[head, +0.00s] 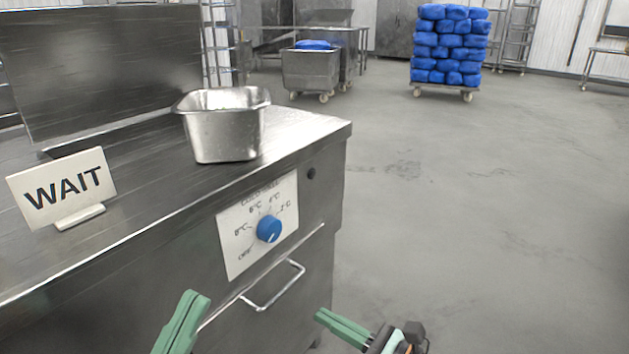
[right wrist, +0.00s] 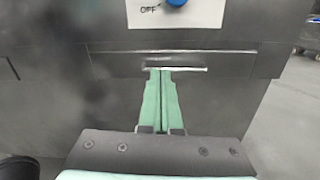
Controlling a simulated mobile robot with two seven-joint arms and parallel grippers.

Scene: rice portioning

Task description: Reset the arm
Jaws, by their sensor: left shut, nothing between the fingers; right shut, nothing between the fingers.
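My left gripper (head: 186,312) has green fingers and shows at the bottom of the head view, in front of the steel counter's face. It is shut and empty. My right gripper (head: 330,321) also has green fingers and points left, low in front of the counter near its right end. In the right wrist view its two fingers (right wrist: 161,95) lie together with nothing between them. They appear in front of the drawer handle (right wrist: 160,68); whether they touch it I cannot tell.
The steel counter (head: 150,225) carries an open metal pan (head: 222,135) and a WAIT sign (head: 62,187). Its front has a blue dial (head: 269,229) and a drawer handle (head: 277,290). The floor to the right is clear. A cart of blue bags (head: 447,45) stands far back.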

